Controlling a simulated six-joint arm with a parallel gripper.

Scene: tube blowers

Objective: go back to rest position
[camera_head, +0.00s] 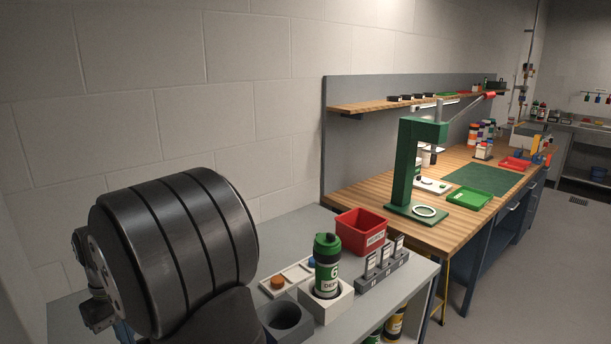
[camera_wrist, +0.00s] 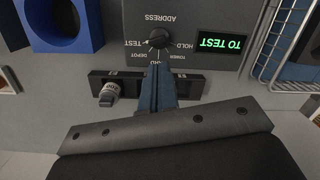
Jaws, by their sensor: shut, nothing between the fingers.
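My gripper (camera_wrist: 157,72) shows in the wrist view with its blue fingers together and nothing between them. Its tips lie just below a black knob (camera_wrist: 159,39) on a dark panel (camera_wrist: 190,15) marked ADDRESS; I cannot tell whether they touch the knob. A green display (camera_wrist: 221,43) on the panel reads TO TEST. In the head view my large dark arm link fills the lower left, and the fingers are not clearly seen there.
In the wrist view, a blue block (camera_wrist: 88,42) with a round hole is upper left and a wire basket (camera_wrist: 262,65) is at right. In the head view, a green canister (camera_head: 327,252) stands in a white holder (camera_head: 325,302), near a red bin (camera_head: 350,235) and an empty grey holder (camera_head: 268,335).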

